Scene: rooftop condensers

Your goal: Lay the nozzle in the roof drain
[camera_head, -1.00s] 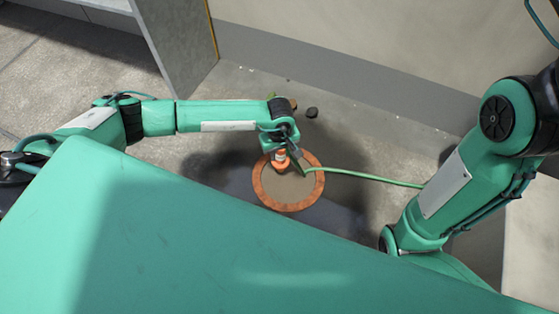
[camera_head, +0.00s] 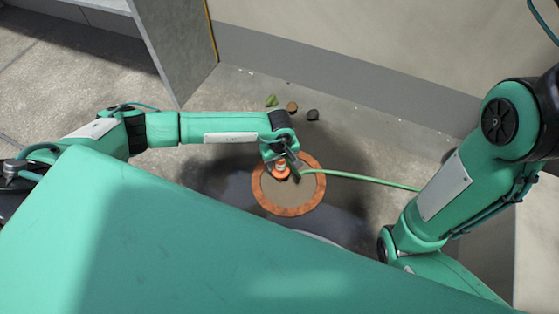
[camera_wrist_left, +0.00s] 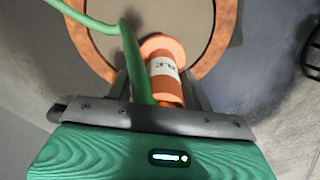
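The roof drain (camera_head: 296,210) is a round recess with an orange-brown ring and a grey-brown floor; its ring also shows in the wrist view (camera_wrist_left: 222,40). The nozzle (camera_head: 281,170) is orange with a white lettered band, and it shows larger in the wrist view (camera_wrist_left: 163,65). A green hose (camera_head: 365,180) runs from it to the right. My left gripper (camera_head: 285,164) is shut on the nozzle, over the drain's upper left part. I cannot tell whether the nozzle touches the drain floor. My right gripper is outside the views.
A green leaf-like bit (camera_head: 271,101), a brown lump (camera_head: 292,107) and a dark lump (camera_head: 313,115) lie behind the drain near the wall (camera_head: 380,60). A grey upright panel (camera_head: 175,45) stands at the back left. A dark wire object (camera_wrist_left: 312,55) shows at the wrist view's right edge.

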